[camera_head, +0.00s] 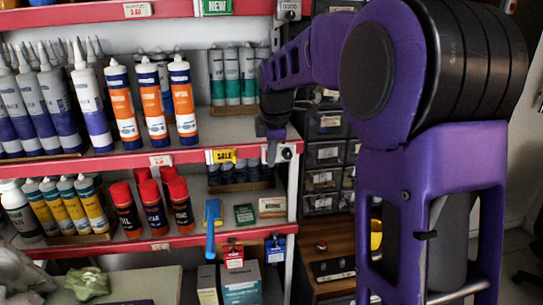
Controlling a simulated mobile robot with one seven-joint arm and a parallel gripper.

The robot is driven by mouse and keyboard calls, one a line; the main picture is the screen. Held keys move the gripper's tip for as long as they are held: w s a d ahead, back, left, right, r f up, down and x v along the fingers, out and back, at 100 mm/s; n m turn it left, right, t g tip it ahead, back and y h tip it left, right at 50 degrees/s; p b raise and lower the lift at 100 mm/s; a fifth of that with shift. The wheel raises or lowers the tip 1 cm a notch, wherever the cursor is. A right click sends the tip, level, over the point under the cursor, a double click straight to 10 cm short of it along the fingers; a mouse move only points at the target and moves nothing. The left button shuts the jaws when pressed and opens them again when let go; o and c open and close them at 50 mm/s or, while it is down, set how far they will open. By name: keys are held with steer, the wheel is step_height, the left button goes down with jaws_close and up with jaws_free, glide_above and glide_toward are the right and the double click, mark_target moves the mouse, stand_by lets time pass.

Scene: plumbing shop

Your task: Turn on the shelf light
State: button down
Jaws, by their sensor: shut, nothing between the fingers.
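A small pale plate with a dark round knob (287,153) sits on the right end of the middle shelf's red front edge. It looks like a switch, though it is too small to read its position. My gripper (271,157) points downward just left of it, in front of the shelf edge. Its fingers look shut and empty. I cannot tell whether they touch the plate. A similar small fitting (289,9) is at the right end of the upper shelf edge. No lit lamp can be made out on the shelves.
Sealant tubes and spray cans (181,205) fill the red-edged shelves. A blue-handled tool (212,228) hangs lower. Drawer cabinets (325,154) stand right, behind my arm.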

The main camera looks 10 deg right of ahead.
steer(key=shift+r, duration=0.15)
steer(key=shift+r+p, duration=0.75)
